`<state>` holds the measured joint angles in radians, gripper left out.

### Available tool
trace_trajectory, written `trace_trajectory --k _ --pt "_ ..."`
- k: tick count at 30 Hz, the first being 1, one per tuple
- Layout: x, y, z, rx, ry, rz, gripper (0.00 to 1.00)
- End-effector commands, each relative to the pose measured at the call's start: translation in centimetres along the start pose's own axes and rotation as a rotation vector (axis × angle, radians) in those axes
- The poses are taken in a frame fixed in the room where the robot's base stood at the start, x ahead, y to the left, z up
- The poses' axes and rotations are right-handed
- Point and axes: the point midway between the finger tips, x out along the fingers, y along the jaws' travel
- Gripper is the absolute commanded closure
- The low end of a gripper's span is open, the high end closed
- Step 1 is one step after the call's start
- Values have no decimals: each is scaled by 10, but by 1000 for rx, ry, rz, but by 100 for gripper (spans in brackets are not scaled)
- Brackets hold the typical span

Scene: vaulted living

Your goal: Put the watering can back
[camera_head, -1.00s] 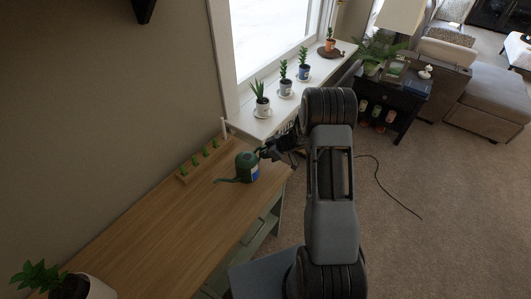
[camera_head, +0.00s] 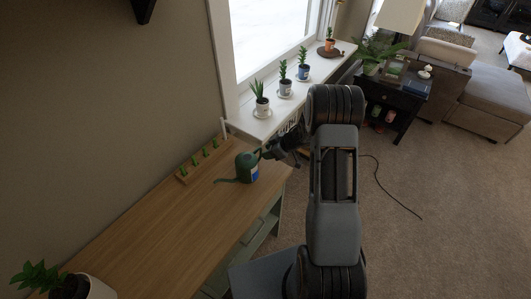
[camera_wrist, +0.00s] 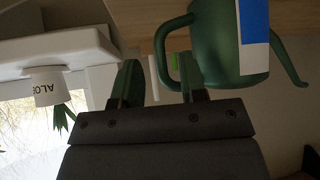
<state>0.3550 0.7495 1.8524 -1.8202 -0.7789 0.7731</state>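The green watering can (camera_head: 248,168) with a blue-and-white label stands upright on the wooden table (camera_head: 150,222), near its right edge, spout to the left. It also shows upside down in the wrist view (camera_wrist: 215,45). My gripper (camera_head: 266,154) is at the can's handle side. In the wrist view my gripper's fingers (camera_wrist: 158,85) are apart, with the handle loop (camera_wrist: 163,52) near and partly between them. I cannot tell whether a finger touches the handle. No grip on the can shows.
A wooden strip with several green pegs (camera_head: 205,160) lies behind the can. Potted plants (camera_head: 261,103) stand on the white windowsill (camera_head: 318,75). A leafy plant in a white pot (camera_head: 98,288) is at the table's near left. A dark side table (camera_head: 395,105) stands beyond my arm.

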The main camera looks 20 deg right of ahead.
Motion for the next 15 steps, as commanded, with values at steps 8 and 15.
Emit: trace_trajectory --k 8,15 --pt "-57 1 -1 0 1 4 61" --pt "-88 0 0 0 1 1 61"
